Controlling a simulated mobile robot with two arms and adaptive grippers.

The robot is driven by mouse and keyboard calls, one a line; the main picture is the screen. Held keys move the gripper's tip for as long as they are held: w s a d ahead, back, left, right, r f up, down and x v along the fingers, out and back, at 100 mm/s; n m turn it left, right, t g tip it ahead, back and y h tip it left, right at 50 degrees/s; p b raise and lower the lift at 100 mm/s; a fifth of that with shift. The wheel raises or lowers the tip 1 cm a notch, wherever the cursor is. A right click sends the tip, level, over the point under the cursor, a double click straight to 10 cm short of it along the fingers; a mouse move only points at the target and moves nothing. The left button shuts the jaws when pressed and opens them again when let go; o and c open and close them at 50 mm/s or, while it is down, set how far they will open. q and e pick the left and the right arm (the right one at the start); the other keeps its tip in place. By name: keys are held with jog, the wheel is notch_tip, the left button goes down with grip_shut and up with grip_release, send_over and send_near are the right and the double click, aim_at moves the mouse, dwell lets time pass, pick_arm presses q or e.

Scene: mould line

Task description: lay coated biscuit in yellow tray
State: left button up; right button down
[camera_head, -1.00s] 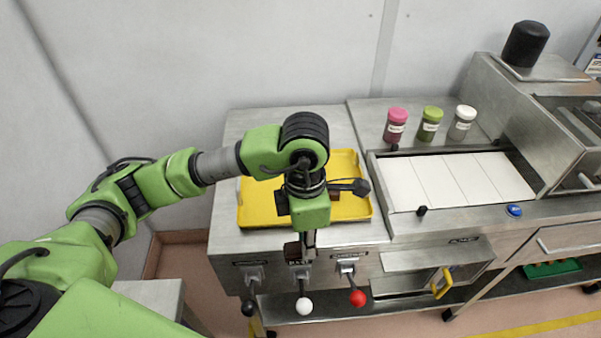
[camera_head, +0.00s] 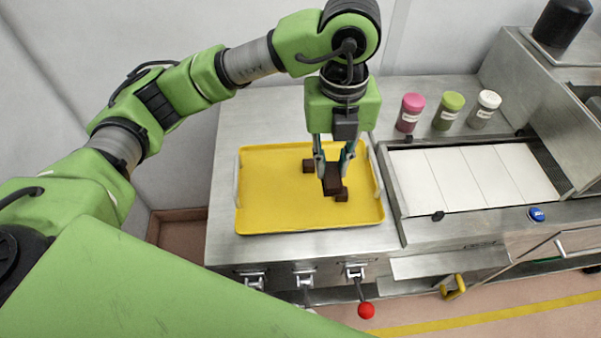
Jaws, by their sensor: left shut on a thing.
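The yellow tray (camera_head: 268,190) lies on the steel worktop in the middle of the view. My left gripper (camera_head: 333,170) points down over the tray's right half, its fingers shut on a dark brown coated biscuit (camera_head: 332,182). Two more dark brown pieces show at the tray: one (camera_head: 308,166) left of the fingers, and one (camera_head: 342,195) just in front of and partly behind the held biscuit. I cannot tell whether the held biscuit touches the tray or the piece beside it. My right gripper is not in view.
Pink (camera_head: 410,112), green (camera_head: 447,111) and white-lidded (camera_head: 484,109) jars stand behind a white-slatted conveyor (camera_head: 470,180) to the right. Levers, one with a red knob (camera_head: 366,310), stick out from the front panel. The tray's left half is clear.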

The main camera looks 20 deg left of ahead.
pick_arm(q)
jog(key=w+a+f+p, duration=0.1)
jog(key=a+f+p, duration=0.25)
jog(key=a, duration=0.55)
send_over(274, 182)
jog(key=d, duration=0.1)
jog(key=f, duration=0.4)
jog(key=shift+s+d+f, duration=0.1)
jog(key=shift+s+f, duration=0.1)
jog(key=shift+s, duration=0.05)
jog(key=shift+w+a+f+p, duration=0.1)
jog(key=shift+a+f+p, duration=0.25)
jog(key=shift+f, duration=0.2)
jog(key=f+p, duration=0.2)
jog(key=f, duration=0.1)
jog(key=shift+a, duration=0.3)
jog(key=shift+f, duration=0.35)
jog(key=shift+w+f, duration=0.1)
